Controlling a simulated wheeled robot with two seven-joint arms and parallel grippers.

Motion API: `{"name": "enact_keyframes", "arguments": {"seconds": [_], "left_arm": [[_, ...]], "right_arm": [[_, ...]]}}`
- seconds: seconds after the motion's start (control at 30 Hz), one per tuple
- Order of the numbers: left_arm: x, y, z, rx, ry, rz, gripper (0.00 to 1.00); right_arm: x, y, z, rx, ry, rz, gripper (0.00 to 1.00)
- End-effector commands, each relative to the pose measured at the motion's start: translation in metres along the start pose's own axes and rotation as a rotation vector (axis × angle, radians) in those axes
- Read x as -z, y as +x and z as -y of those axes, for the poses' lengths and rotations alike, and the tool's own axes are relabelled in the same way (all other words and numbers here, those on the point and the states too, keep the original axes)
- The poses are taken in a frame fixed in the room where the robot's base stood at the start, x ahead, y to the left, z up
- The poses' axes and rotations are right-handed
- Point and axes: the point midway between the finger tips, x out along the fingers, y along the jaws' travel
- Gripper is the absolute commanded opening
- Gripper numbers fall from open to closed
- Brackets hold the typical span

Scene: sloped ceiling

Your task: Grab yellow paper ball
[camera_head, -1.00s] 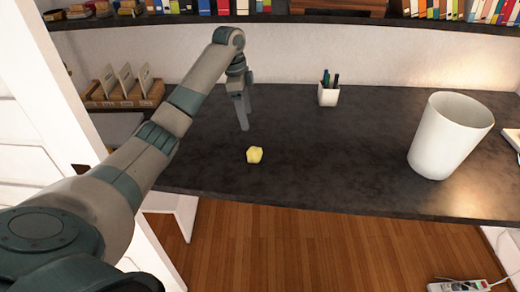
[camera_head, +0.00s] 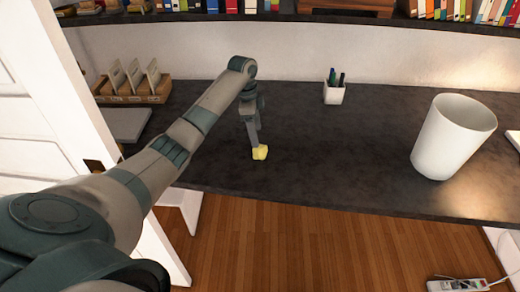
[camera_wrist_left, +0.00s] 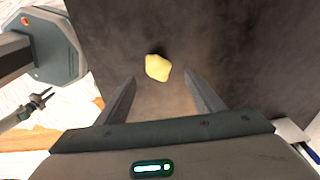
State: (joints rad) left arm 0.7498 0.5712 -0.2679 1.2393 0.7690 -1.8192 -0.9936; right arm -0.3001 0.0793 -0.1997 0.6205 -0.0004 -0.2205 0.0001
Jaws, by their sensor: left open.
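The yellow paper ball (camera_head: 260,153) lies on the dark desk near its front edge. My left gripper (camera_head: 256,144) points down right at the ball in the head view, its fingertips overlapping the ball's upper part. In the left wrist view the ball (camera_wrist_left: 158,67) sits just beyond the two fingertips (camera_wrist_left: 160,78), roughly midway between them. The left gripper is open and empty. I cannot tell whether a finger touches the ball.
The dark desk (camera_head: 330,165) is clear around the ball. A white bin (camera_head: 453,138) stands at the right, and a white pen cup (camera_head: 334,92) at the back. A card-file box (camera_head: 134,92) is at the left. A book shelf (camera_head: 290,16) runs above.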

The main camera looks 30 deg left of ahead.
Motion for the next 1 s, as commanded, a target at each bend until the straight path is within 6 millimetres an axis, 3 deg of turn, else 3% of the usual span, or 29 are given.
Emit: {"name": "enact_keyframes", "arguments": {"seconds": [0.23, 0.73, 1.0], "left_arm": [[0.000, 0.030, 0.000, -0.001, -0.001, 0.000, 0.62], [0.000, 0.037, -0.001, -0.001, 0.000, 0.001, 0.62], [0.005, 0.064, -0.005, -0.003, -0.001, 0.001, 0.62]], "right_arm": [[0.001, -0.010, 0.000, 0.000, 0.000, 0.000, 0.31], [0.001, -0.013, 0.000, 0.000, 0.000, -0.001, 0.31], [0.003, -0.032, 0.000, 0.000, 0.000, -0.001, 0.31]]}}
